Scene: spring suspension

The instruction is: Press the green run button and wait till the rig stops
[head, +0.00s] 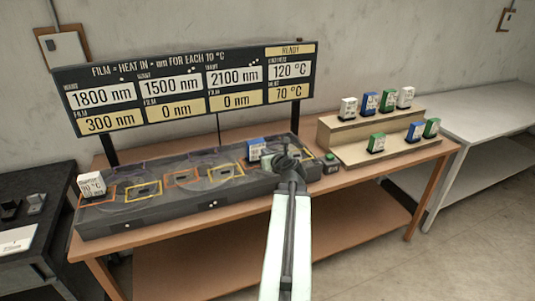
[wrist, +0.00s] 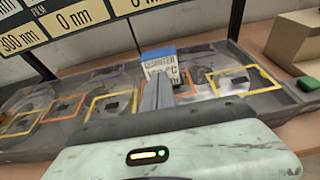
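The green run button (head: 330,156) sits on top of a small dark box on the table, just past the right end of the grey tray rig (head: 150,215). Its green top also shows at the right edge of the wrist view (wrist: 308,83). My gripper (head: 287,158) is over the right part of the rig, left of the button. In the wrist view its fingers (wrist: 157,92) look closed together, with nothing clearly between them. A blue-topped white block (head: 255,149) stands in the rig just left of my gripper; it appears behind the fingers in the wrist view (wrist: 158,62).
The sign (head: 190,85) reads READY, 120 °C and 70 °C, with film 300, 0 and 0 nm. A white block (head: 91,186) stands at the rig's left end. A stepped wooden stand (head: 335,130) with several blocks is behind and right of the button.

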